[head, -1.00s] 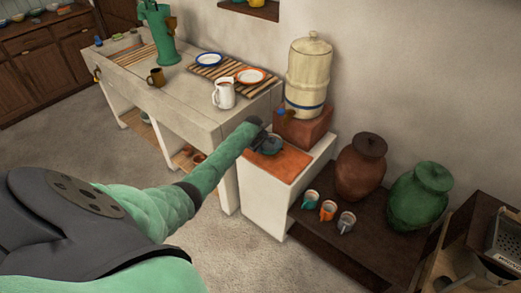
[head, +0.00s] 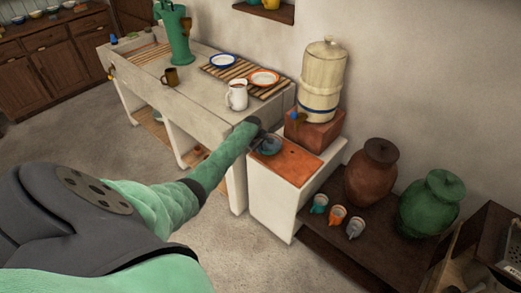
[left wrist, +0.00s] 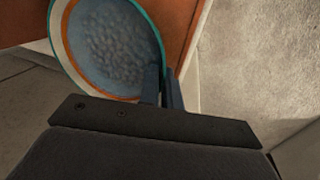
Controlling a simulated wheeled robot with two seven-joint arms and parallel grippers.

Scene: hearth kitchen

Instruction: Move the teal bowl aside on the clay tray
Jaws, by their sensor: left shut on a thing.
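The teal bowl (head: 268,147) is at the left end of the orange-brown clay tray (head: 297,164), on the low white stand beside the sink counter. In the left wrist view the bowl (left wrist: 108,45) shows a teal rim and a speckled blue-grey inside, with the tray (left wrist: 182,35) behind it. My left gripper (head: 258,138) reaches the bowl from the left. Its fingers (left wrist: 163,88) are shut on the bowl's near right rim. I cannot tell whether the bowl touches the tray. My right gripper is not in view.
A cream water dispenser (head: 323,80) stands on a red-brown block (head: 313,132) behind the tray. Three mugs (head: 337,214), a brown jar (head: 371,175) and a green jar (head: 430,205) are on the dark low shelf to the right. The tray's right part is clear.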

